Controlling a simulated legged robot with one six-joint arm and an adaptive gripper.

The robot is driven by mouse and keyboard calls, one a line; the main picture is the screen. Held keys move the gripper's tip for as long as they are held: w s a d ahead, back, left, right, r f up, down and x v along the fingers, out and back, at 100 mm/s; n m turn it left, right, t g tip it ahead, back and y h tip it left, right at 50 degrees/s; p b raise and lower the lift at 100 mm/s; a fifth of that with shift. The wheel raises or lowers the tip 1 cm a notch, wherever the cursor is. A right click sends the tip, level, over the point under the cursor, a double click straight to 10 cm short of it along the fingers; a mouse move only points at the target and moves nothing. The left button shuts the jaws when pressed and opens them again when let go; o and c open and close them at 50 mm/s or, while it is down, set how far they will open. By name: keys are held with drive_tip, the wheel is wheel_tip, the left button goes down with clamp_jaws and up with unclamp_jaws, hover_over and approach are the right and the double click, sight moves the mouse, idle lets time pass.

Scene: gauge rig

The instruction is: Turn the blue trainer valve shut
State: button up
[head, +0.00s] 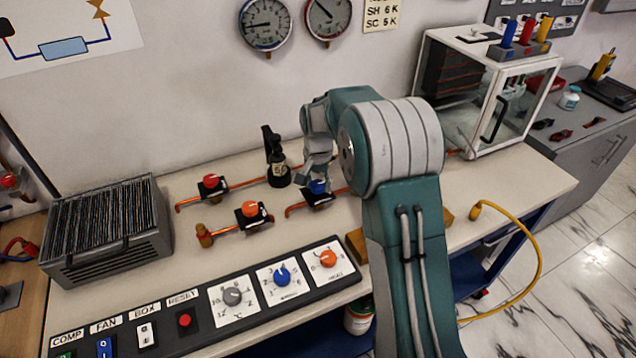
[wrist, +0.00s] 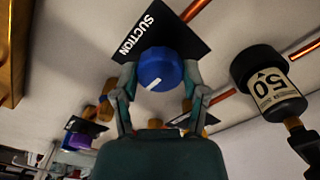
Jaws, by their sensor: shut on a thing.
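The blue valve knob (head: 318,187) sits on a black block on a copper pipe on the bench. In the wrist view the blue knob (wrist: 160,70) has a white pointer line and stands in front of a black plate (wrist: 138,28) marked SUCTION. My gripper (wrist: 160,88) is shut on the blue knob, one finger on each side of it. In the head view my gripper (head: 318,165) comes down on the knob from above and partly hides it.
A black cylinder marked 50 (wrist: 268,85) stands close beside the valve. Red (head: 211,181) and orange (head: 250,209) valves stand to the left. A control panel (head: 205,305) lies in front, with a glass-sided box (head: 485,85) at back right.

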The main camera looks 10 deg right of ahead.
sight(317, 184)
drive_tip(key=shift+s+a+f, duration=0.1)
drive_tip(key=shift+f, duration=0.05)
drive_tip(key=o, duration=1.2)
drive_tip(key=shift+c, duration=0.2)
wheel_tip(317, 184, up, 12)
drive_tip(key=shift+a, duration=0.1)
